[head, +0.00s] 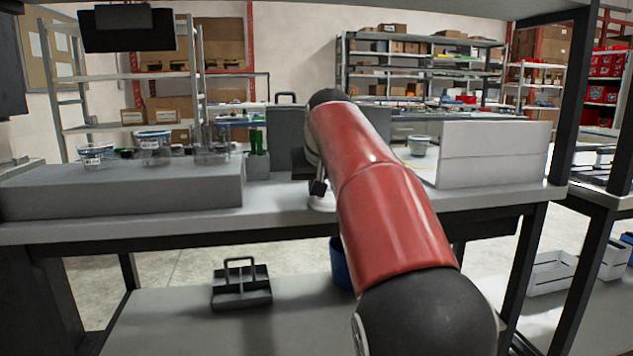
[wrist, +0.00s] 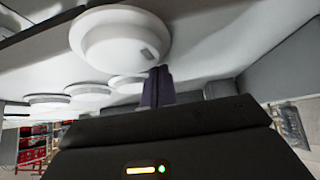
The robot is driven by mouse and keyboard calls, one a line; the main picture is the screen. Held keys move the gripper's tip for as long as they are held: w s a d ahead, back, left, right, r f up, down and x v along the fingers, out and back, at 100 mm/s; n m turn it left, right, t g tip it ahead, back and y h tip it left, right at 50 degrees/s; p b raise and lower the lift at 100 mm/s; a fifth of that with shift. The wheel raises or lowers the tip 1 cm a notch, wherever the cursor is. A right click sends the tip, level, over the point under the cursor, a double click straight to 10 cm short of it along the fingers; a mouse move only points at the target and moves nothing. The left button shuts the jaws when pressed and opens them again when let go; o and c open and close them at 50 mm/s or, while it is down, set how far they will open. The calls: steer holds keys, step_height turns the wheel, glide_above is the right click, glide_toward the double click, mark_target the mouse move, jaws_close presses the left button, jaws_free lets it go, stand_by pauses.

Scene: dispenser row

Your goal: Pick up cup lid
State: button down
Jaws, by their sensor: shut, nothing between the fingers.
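In the wrist view, a white round lid-like disc (wrist: 120,38) with a raised rim and a small grey mark lies closest to my gripper. Several similar white discs (wrist: 88,89) lie in a row beyond it on a pale surface. I take these for the cup lids. My gripper (wrist: 160,82) is shut and empty, with its dark fingertips just beside the edge of the nearest disc. I cannot tell whether they touch it. In the head view my red arm hides the gripper and most of that area.
The grey worktop (head: 285,207) carries a raised grey block (head: 120,190) with clear tubs (head: 153,146) at left. A dark caddy (head: 242,288) sits on the lower shelf. Dark posts frame the bench.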

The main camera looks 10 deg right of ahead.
steer(key=shift+s+b, duration=0.35)
steer(key=shift+s, duration=0.6)
steer(key=shift+r, duration=0.1)
